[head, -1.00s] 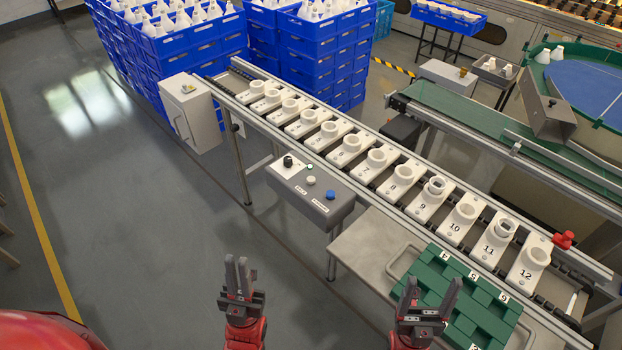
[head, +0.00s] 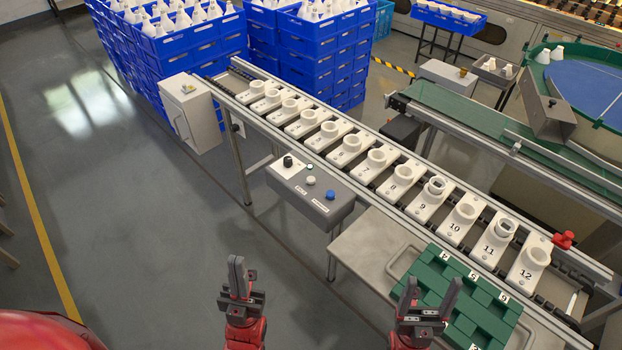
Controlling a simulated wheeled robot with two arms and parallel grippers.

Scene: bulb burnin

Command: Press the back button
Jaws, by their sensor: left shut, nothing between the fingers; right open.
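A grey control box (head: 322,206) is fixed to the near side of the conveyor. On its top are a black knob (head: 288,161), a small green button (head: 309,167), a white button (head: 310,180) and a blue button (head: 330,195). Two small labels sit in front of the white and blue buttons, too small to read. My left gripper (head: 237,272) is shut and empty, over the floor in front of and below the box in the picture. My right gripper (head: 425,297) is open and empty, at the left edge of the green tray (head: 440,277). Neither touches a button.
The conveyor carries numbered white socket blocks (head: 402,175) in a row. A red button (head: 564,240) is at its right end. A metal side table (head: 361,251) bears the green tray. Blue crates (head: 200,45) of bulbs stand behind. Floor at left is clear.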

